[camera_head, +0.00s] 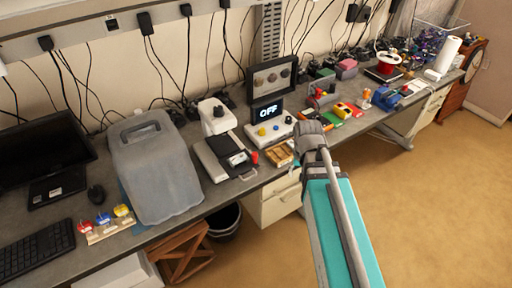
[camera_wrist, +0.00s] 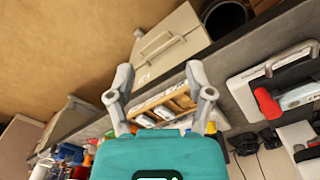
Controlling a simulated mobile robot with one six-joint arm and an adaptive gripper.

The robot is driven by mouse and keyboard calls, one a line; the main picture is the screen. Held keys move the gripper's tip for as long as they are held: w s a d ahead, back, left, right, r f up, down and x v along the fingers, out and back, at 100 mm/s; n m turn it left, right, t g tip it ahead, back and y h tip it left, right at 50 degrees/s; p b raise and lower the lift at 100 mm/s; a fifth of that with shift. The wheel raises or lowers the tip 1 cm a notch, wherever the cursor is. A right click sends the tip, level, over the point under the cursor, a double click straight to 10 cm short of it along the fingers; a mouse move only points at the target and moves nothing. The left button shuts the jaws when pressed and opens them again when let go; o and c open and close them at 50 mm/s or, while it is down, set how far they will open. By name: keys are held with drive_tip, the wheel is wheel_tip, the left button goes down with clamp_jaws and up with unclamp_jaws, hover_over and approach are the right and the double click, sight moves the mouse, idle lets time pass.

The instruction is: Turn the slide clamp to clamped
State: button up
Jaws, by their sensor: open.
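A flat dark device with a grey plate and a red handle (camera_head: 254,158) sits on the bench left of my arm in the head view. It looks like the slide clamp, but I cannot be sure. In the wrist view its red handle (camera_wrist: 267,103) shows at the right, with a pale bracket beside it. My gripper (camera_wrist: 159,76) is open and empty in the wrist view, with its fingers apart over a wooden tray (camera_wrist: 181,92). The red handle is outside the fingers, to their right. My fingertips cannot be made out in the head view.
A white box with an OFF display (camera_head: 267,111) stands behind the wooden tray. A large grey case (camera_head: 155,170) stands to the left. Tools and parts crowd the bench to the right. A drawer unit (camera_head: 275,203) and a dark bin (camera_head: 223,220) are below; the floor is open at right.

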wheel_tip(320, 180, up, 13)
drive_tip(key=m+p, duration=0.2)
drive_tip(key=p, duration=1)
hover_over(255, 153)
drive_tip(key=shift+s, duration=0.15)
drive_tip(key=shift+f+b, duration=0.2)
drive_tip(key=shift+b, duration=0.2)
wheel_tip(255, 153, down, 13)
drive_tip(key=b, duration=1.3)
drive_tip(key=shift+f, duration=0.2)
clamp_jaws()
